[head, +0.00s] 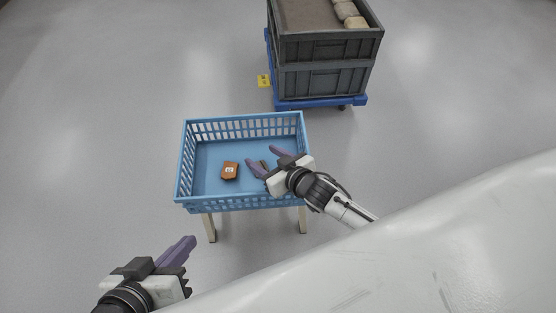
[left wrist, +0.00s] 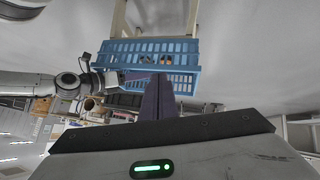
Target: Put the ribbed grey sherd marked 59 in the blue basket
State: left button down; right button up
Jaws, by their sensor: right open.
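The blue basket (head: 188,162) stands on a stand with pale legs; its side also shows in the left wrist view (left wrist: 118,55). A small grey-brown piece (head: 263,164) lies in the basket between the fingers of my right gripper (head: 270,159). It is partly hidden, and its ribs or number cannot be made out. The right gripper is open, its fingers over the basket's right part. My left gripper (head: 189,244) is at the lower left, away from the basket, with its fingers together and nothing seen between them; they also show in the left wrist view (left wrist: 157,97).
An orange-brown sherd (head: 230,171) with a white label lies in the basket, left of the right gripper. Grey stacked crates (head: 322,82) on a blue dolly (head: 290,104) stand behind. A yellow tag (head: 263,80) is on the floor. A white surface fills the lower right.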

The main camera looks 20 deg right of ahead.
pick_arm(q)
jog(key=shift+s+a+f+y+p, duration=0.25)
jog(key=shift+a+y+p, duration=0.1)
jog(key=shift+a+p, duration=0.45)
jog(key=shift+s+a+f+y+p, duration=0.15)
jog(key=shift+a+y+p, duration=0.3)
jog(key=shift+p, duration=0.5)
pick_arm(e)
jog(key=v, duration=1)
jog(key=shift+r, duration=0.3)
jog(key=shift+w, duration=0.15)
